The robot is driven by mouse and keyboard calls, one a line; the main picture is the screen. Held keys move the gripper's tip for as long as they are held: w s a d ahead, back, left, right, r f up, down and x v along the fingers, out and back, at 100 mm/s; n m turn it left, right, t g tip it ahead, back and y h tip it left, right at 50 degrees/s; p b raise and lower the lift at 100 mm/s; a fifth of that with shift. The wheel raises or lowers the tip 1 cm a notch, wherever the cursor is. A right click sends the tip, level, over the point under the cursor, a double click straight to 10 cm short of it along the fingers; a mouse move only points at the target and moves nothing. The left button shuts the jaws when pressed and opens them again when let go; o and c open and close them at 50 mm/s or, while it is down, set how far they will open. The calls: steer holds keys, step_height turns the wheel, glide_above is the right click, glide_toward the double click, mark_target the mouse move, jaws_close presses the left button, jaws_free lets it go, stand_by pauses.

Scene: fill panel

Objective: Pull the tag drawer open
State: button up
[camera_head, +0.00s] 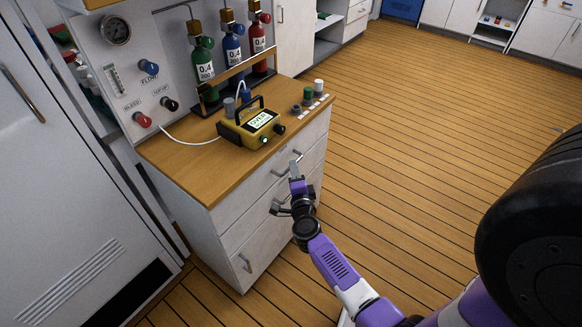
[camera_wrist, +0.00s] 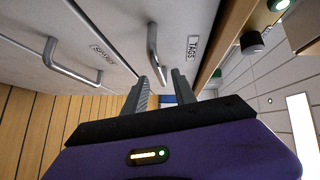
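The tag drawer (camera_head: 262,185) is the top drawer of a white cabinet and looks closed. Its label reads TAGS (camera_wrist: 193,48) in the wrist view. Its silver bar handle (camera_wrist: 153,45) stands out from the front and also shows in the head view (camera_head: 280,169). My gripper (camera_wrist: 161,84) is open, its two grey fingers apart. In the wrist view one end of the handle shows at the gap between the fingertips; I cannot tell whether they touch it. In the head view my gripper is in front of the cabinet, partly covering the drawer fronts.
A second drawer handle (camera_wrist: 72,68) lies below, and a third (camera_head: 246,262) near the cabinet's foot. The plank floor (camera_head: 410,150) to the right is clear.

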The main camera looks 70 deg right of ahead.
steer(key=shift+b+x, duration=0.35)
steer(key=shift+x, duration=1.8)
steer(key=shift+c, duration=0.3)
jaws_close()
